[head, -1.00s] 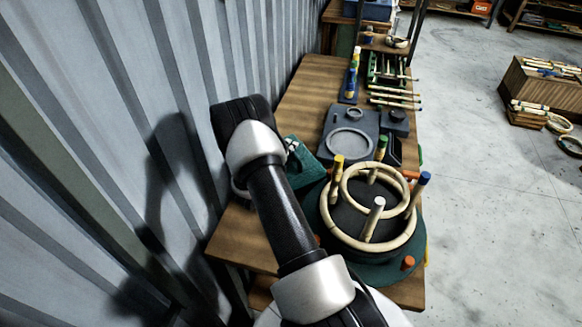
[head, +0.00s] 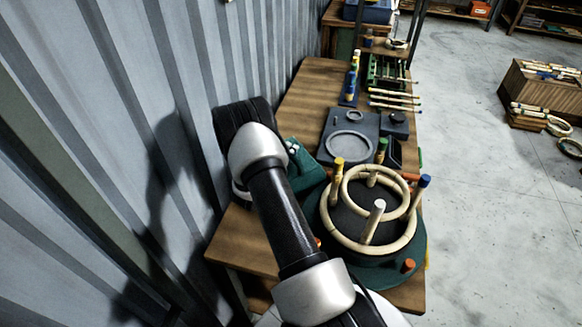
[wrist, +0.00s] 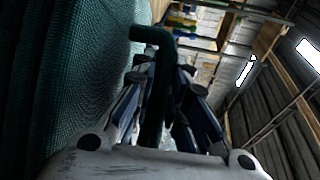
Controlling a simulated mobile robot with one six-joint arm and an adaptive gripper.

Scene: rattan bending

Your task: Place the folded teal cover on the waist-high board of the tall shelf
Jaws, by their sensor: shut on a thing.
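In the wrist view my gripper (wrist: 168,105) is shut on an upright dark-green bar with a bent top, which looks like a grip on the folded teal cover (wrist: 80,80). The cover's woven, layered teal surface fills the left side of that view, close to the fingers. In the head view a teal thing (head: 306,172), partly hidden behind my arm, shows over the bench; it may be the cover. My gripper is hidden there. A dark-posted rack (head: 391,48) with a board stands past the bench's far end; I cannot tell whether it is the tall shelf.
The wooden bench (head: 305,85) runs along a corrugated wall (head: 80,90). A round green jig (head: 415,240) with pegs and rattan rings is right of my arm. A grey plate, rods and tools lie beyond. The concrete floor (head: 465,150) at right is mostly clear.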

